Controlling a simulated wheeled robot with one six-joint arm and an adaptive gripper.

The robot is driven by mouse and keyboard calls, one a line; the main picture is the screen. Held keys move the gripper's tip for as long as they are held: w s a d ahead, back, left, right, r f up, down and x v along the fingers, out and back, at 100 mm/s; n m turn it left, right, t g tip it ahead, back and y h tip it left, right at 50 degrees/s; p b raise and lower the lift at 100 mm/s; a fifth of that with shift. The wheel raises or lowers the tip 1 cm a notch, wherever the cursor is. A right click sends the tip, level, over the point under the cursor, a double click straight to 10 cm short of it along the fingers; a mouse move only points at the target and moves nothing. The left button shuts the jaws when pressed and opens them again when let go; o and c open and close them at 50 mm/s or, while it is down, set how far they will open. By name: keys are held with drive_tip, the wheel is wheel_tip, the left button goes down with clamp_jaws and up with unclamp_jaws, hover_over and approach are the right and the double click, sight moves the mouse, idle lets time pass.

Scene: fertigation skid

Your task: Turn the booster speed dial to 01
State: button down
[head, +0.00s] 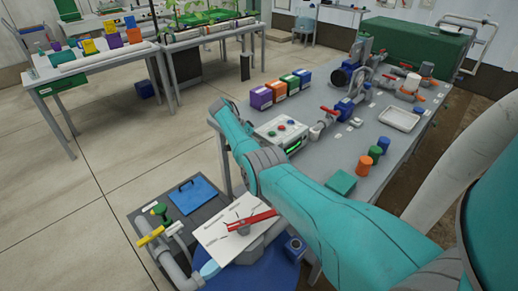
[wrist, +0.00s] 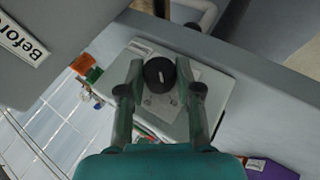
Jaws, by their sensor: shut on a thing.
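The booster speed dial (wrist: 159,76) is a round black knob with a short white mark on its face, seen in the wrist view. It sits on a pale panel (wrist: 205,102) with a few small marks beside it. My gripper (wrist: 160,66) has one finger on each side of the dial and is shut on it. In the head view a light control box (head: 270,132) with coloured buttons and a small green display (head: 294,147) stands on the grey bench; the display is too small to read. My arm hides the gripper and dial there.
Several coloured boxes (head: 261,98) stand behind the control box. A pipe with a red-handled valve (head: 318,130) is close on its right. Small coloured caps (head: 363,165) and a white tray (head: 399,118) lie farther right. A sign (wrist: 22,40) is near the upper left of the wrist view.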

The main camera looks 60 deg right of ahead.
idle(0.3)
drive_tip(key=c, duration=0.8)
unclamp_jaws()
drive_tip(key=shift+v, duration=3.7)
